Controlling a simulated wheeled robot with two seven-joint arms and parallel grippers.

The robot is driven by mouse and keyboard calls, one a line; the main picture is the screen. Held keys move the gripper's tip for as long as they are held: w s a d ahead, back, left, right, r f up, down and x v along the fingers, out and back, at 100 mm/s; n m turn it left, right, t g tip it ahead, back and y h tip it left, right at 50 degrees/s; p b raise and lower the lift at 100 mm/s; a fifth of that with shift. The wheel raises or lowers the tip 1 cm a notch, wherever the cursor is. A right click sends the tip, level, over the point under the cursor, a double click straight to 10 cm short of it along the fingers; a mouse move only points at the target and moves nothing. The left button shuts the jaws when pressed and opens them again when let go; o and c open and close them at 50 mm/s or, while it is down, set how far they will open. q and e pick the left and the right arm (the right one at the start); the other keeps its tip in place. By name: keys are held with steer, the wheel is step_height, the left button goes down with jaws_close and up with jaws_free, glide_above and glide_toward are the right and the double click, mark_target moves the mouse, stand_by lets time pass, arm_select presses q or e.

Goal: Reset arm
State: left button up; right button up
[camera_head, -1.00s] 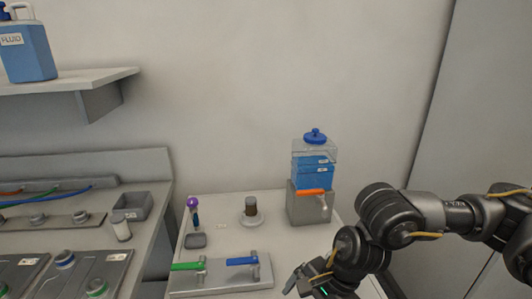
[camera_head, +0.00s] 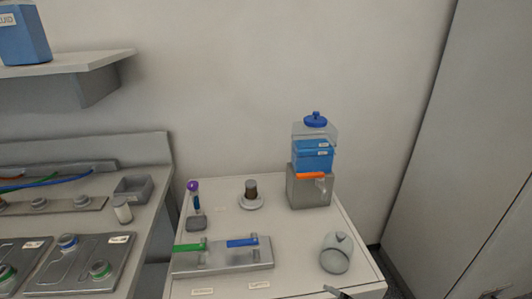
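Only a small dark tip of what looks like my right gripper (camera_head: 338,292) shows at the bottom edge, in front of the small table. The rest of it is out of frame, so its opening and anything in it are hidden. My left gripper is not in view. The small table (camera_head: 305,235) holds a grey plate (camera_head: 222,259) with a green handle (camera_head: 189,247) and a blue handle (camera_head: 242,242). A rounded grey, glassy vessel (camera_head: 336,254) stands at the table's right, apart from the plate.
A dispenser with blue fluid (camera_head: 313,157) and an orange handle stands at the table's back right. A brown-topped round piece (camera_head: 251,194) and a purple-topped tool (camera_head: 194,194) stand at the back. A bench (camera_head: 148,235) is on the left, a shelf (camera_head: 70,65) above it.

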steer(key=s+d+f+m+g+h, duration=0.2)
steer(key=s+d+f+m+g, duration=0.1)
steer(key=s+d+f+m, duration=0.4)
steer(key=s+d+f+m+g+h, duration=0.25)
steer(key=s+d+f+m, duration=0.2)
steer(key=s, duration=0.45)
step_height(320, 180, down, 25)
steer(key=g, duration=0.2)
steer(key=s+d+f, duration=0.1)
steer(key=s+f, duration=0.6)
steer(key=s, duration=0.1)
steer(key=s+d+f, duration=0.2)
steer(key=s+f, duration=0.6)
steer(key=s, duration=0.1)
steer(key=shift+d+f+n+g, duration=0.25)
steer(key=shift+n+g, duration=0.2)
